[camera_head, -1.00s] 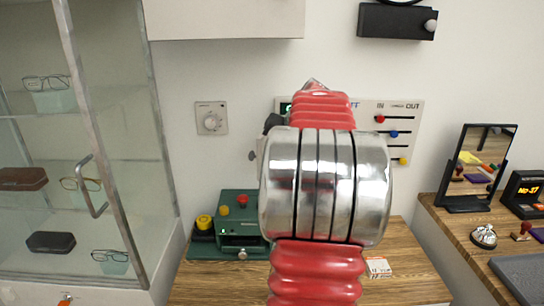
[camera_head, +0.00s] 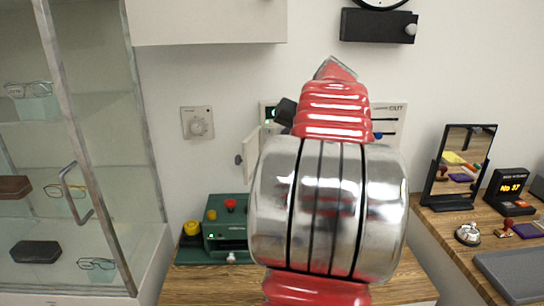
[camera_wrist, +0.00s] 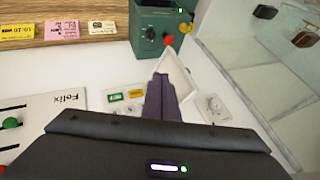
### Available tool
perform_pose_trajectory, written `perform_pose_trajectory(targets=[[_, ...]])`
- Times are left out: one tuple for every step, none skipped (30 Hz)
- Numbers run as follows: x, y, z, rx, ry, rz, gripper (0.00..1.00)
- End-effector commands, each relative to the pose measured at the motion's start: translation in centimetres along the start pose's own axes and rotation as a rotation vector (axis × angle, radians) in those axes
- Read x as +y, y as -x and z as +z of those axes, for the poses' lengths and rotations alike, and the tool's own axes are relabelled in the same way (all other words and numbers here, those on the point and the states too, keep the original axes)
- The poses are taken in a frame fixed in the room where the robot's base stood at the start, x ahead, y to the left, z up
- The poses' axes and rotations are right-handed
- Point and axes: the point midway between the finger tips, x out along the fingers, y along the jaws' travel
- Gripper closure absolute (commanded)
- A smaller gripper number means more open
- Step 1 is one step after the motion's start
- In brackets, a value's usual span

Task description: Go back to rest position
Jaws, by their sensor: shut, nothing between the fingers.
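My gripper (camera_wrist: 160,80) shows in the wrist view as dark fingers close together, shut and empty. It points towards the white wall, near a pale, open-edged white piece (camera_wrist: 184,76) just beyond the fingertips. I cannot tell the gap between them. In the head view my red and silver arm stands upright in the middle and hides much of the wall panel (camera_head: 390,112). A dark part of my arm's end shows left of the red section; the fingertips are hidden there.
A green device (camera_head: 226,222) with coloured buttons stands on the wooden counter (camera_head: 190,288), left of my arm. A glass cabinet (camera_head: 148,150) is at the left. A white cupboard (camera_head: 208,22) hangs above. At the right, a desk holds a mirror (camera_head: 455,205), bell (camera_head: 468,234) and grey tray (camera_head: 515,272).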

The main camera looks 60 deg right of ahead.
Motion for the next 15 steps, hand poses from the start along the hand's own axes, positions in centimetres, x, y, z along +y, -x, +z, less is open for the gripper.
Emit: perform_pose_trajectory(targets=[[0.0, 0.7, 0.0, 0.0, -0.001, 0.0, 1.0], [0.0, 1.0, 0.1, 0.0, -0.001, 0.0, 1.0], [-0.1, 1.3, 0.1, 0.0, 0.0, 0.0, 1.0], [-0.1, 1.5, 0.1, 0.0, 0.0, 0.0, 1.0], [-0.2, 1.7, 0.1, 0.0, 0.0, 0.0, 1.0], [-0.2, 1.9, 0.1, -0.001, 0.001, 0.0, 1.0], [-0.2, 1.9, 0.2, -0.001, 0.001, -0.001, 1.0], [-0.2, 2.0, 0.2, -0.002, 0.001, -0.001, 1.0], [-0.3, 2.0, 0.2, -0.002, 0.001, -0.001, 1.0], [-0.3, 2.0, 0.2, -0.002, 0.001, -0.001, 1.0], [-0.3, 2.0, 0.2, -0.002, 0.001, -0.001, 1.0], [-0.3, 1.9, 0.2, -0.002, 0.001, -0.001, 1.0], [-0.3, 1.9, 0.2, -0.002, 0.001, -0.001, 1.0], [-0.3, 1.9, 0.2, -0.002, 0.001, -0.001, 1.0], [-0.3, 1.9, 0.2, -0.002, 0.002, -0.001, 1.0]])
